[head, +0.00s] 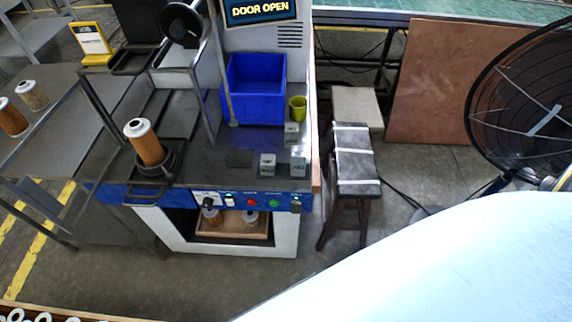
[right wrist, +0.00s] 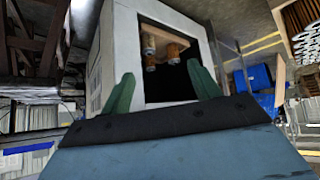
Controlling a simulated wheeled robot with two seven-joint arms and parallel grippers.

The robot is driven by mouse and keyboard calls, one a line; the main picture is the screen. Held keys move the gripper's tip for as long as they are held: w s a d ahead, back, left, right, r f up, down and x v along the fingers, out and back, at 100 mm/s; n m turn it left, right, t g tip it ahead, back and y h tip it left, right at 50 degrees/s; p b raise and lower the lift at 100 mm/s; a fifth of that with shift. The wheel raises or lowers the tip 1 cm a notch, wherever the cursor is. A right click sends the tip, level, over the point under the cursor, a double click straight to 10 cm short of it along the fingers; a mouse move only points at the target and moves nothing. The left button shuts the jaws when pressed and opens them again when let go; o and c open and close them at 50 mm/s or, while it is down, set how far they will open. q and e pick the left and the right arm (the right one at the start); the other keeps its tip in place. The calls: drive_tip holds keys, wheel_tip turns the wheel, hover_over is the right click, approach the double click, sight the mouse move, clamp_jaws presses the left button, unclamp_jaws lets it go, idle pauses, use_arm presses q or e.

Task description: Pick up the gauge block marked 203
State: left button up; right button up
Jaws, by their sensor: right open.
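Three small grey gauge blocks stand on the dark bench top in the head view. One block (head: 267,164) is near the front edge, a second block (head: 298,164) is to its right at the corner, and a third block (head: 291,133) is farther back by the green cup. Their markings are too small to read, so I cannot tell which is 203. My right gripper (right wrist: 160,82) shows only in the right wrist view, its two green fingers wide apart with nothing between them. It faces the white machine base (right wrist: 112,50), away from the blocks. My left gripper is in neither view.
A blue bin (head: 255,90) and a green cup (head: 298,108) stand behind the blocks. A filter cartridge (head: 145,142) sits in a dark holder at left. A stool (head: 355,158) and a fan (head: 525,95) are to the right. My white arm link covers the lower right.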

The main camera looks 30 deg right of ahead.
drive_tip(key=w+a+r+t+b, duration=0.1)
drive_tip(key=w+a+r+t, duration=0.1)
drive_tip(key=w+r+t, duration=0.35)
drive_tip(key=m+t+h+b, duration=0.2)
drive_tip(key=m+h+b, duration=0.3)
drive_tip(key=m+h, duration=0.5)
approach(296, 166)
drive_tip(key=w+h, duration=0.1)
drive_tip(key=shift+g, duration=0.25)
drive_tip(key=b+x, duration=0.1)
drive_tip(key=x, duration=0.6)
drive_tip(key=shift+w, duration=0.25)
drive_tip(key=shift+w+d, duration=0.3)
drive_tip(key=shift+w, duration=0.1)
drive_tip(key=x, duration=0.2)
drive_tip(key=b+x, duration=0.1)
drive_tip(key=x, duration=0.1)
drive_tip(key=shift+w+d+r, duration=0.1)
drive_tip(key=shift+d+r, duration=0.1)
drive_tip(key=shift+d, duration=0.2)
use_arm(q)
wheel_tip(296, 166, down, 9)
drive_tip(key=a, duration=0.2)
use_arm(e)
drive_tip(key=c, duration=1.3)
